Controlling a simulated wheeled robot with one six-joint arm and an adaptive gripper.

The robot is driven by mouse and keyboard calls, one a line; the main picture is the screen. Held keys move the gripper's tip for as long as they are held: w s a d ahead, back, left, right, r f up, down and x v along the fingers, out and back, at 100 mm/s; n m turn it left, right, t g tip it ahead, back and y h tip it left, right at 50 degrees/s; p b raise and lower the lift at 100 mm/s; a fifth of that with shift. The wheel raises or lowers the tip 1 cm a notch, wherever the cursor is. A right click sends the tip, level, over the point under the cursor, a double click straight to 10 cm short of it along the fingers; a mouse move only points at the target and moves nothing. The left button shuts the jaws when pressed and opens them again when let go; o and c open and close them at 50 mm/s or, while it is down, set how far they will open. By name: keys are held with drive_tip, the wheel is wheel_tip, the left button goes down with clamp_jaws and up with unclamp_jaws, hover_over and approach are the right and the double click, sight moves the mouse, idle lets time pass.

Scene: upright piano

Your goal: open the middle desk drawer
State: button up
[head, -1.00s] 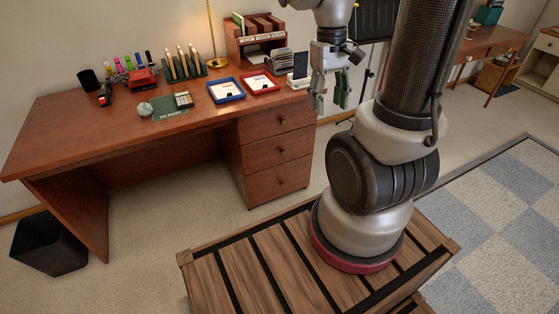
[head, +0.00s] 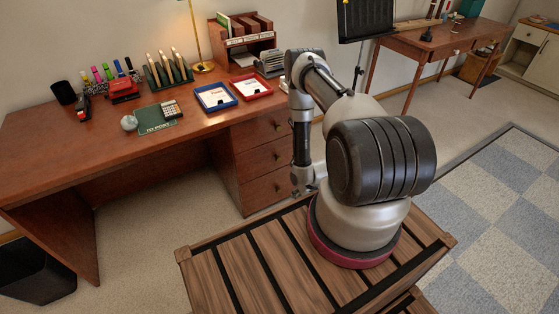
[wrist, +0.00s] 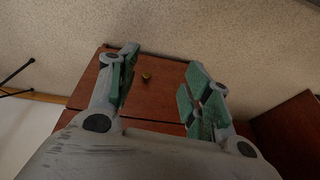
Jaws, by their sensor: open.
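The desk's middle drawer (head: 262,160) is shut, flush with the drawers above and below it, in the right-hand stack. Its small round brass knob (head: 277,156) shows in the head view. My gripper (wrist: 160,72) is open and empty, its green-padded fingers spread wide. In the wrist view a brass knob (wrist: 147,77) shows between the fingers, apart from both. That knob is on a drawer front bordering the carpet, seemingly the bottom drawer, with the picture turned over. In the head view my gripper hangs low beside the lower drawers, partly hidden by my arm.
The desk (head: 60,150) carries a blue tray (head: 216,97), a red tray (head: 250,86), a green mat (head: 160,118) and pen holders. A black bin (head: 38,272) stands at left. A music stand (head: 362,20) is behind my arm.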

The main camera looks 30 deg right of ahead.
drive_tip(key=w+f+t, duration=0.2)
drive_tip(key=w+t, duration=0.1)
drive_tip(key=t, duration=0.6)
approach(279, 159)
drive_tip(key=w+f, duration=0.2)
drive_tip(key=shift+n+t, duration=0.3)
drive_tip(key=shift+n, duration=0.1)
drive_tip(key=x, duration=0.6)
drive_tip(key=shift+r, duration=0.2)
drive_tip(key=shift+w+f, duration=0.25)
drive_tip(key=shift+w, duration=0.35)
drive_tip(key=shift+c, duration=0.2)
clamp_jaws()
